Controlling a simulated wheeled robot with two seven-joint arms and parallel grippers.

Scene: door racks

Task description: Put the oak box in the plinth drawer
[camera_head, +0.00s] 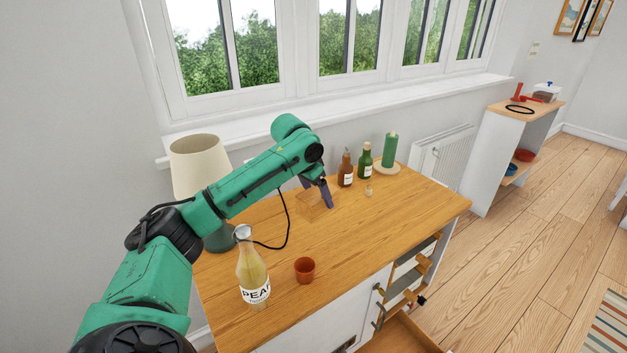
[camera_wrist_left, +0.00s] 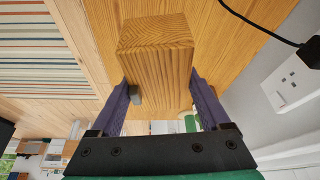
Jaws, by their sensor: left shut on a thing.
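The oak box (camera_wrist_left: 157,52) is a pale wooden block with clear grain, between the two fingers in the left wrist view. In the head view the box (camera_head: 313,203) blends with the wooden cabinet top (camera_head: 400,215), at its rear middle. My left gripper (camera_head: 327,194) is shut on it. I cannot tell whether the box touches the top. A wooden drawer (camera_head: 405,338) stands pulled out low at the cabinet's front, partly cut off by the picture edge. My right gripper is not in view.
A pear bottle (camera_head: 252,272) and a terracotta cup (camera_head: 305,269) stand at the front left of the top. A brown bottle (camera_head: 346,170), a green bottle (camera_head: 365,162) and a green candle (camera_head: 389,151) stand at the back. A lamp (camera_head: 200,168) is at left.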

